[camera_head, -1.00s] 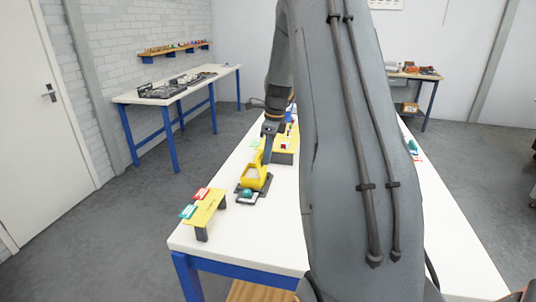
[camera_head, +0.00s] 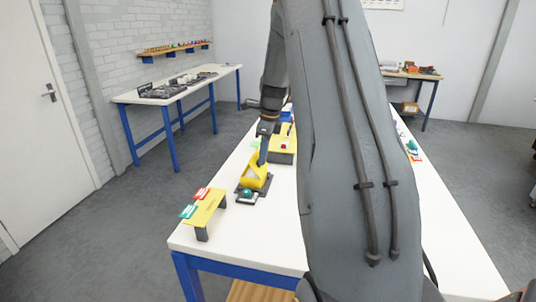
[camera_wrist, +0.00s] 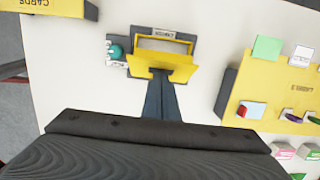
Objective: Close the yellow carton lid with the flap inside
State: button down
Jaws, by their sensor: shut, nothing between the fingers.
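The yellow carton (camera_head: 257,184) stands on a dark base plate on the white table, with a label reading upside down behind it in the wrist view. Its top is open in the wrist view (camera_wrist: 139,43), and a pale inside shows. The yellow lid (camera_wrist: 170,66) is raised and tilted at the carton's near side. My gripper (camera_wrist: 160,74) is shut and empty, its fingertips at the lid's middle; I cannot tell whether they touch. In the head view my gripper (camera_head: 263,161) is beside the raised lid. The flap cannot be made out apart from the lid.
A teal ball (camera_wrist: 116,51) sits beside the carton. A yellow stand with coloured cards (camera_head: 207,207) is at the table's near left. Another yellow stand (camera_wrist: 266,91) with small coloured blocks is right of my gripper in the wrist view. Bare white table (camera_head: 262,235) lies in front.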

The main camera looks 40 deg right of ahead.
aim_at(256, 159)
jog(key=shift+w+a, duration=0.1)
jog(key=shift+w+a+f, duration=0.35)
jog(key=shift+w+f, duration=0.05)
jog(key=shift+f, duration=0.1)
dwell(0.5)
jog(key=shift+w+a+f, duration=0.35)
jog(key=shift+w+f, duration=0.05)
jog(key=shift+f, duration=0.05)
jog(key=shift+f+b, duration=0.1)
jog(key=shift+b, duration=0.2)
jog(key=shift+w+a+f, duration=0.15)
jog(key=shift+f, duration=0.15)
dwell(0.4)
jog(key=shift+r, duration=0.1)
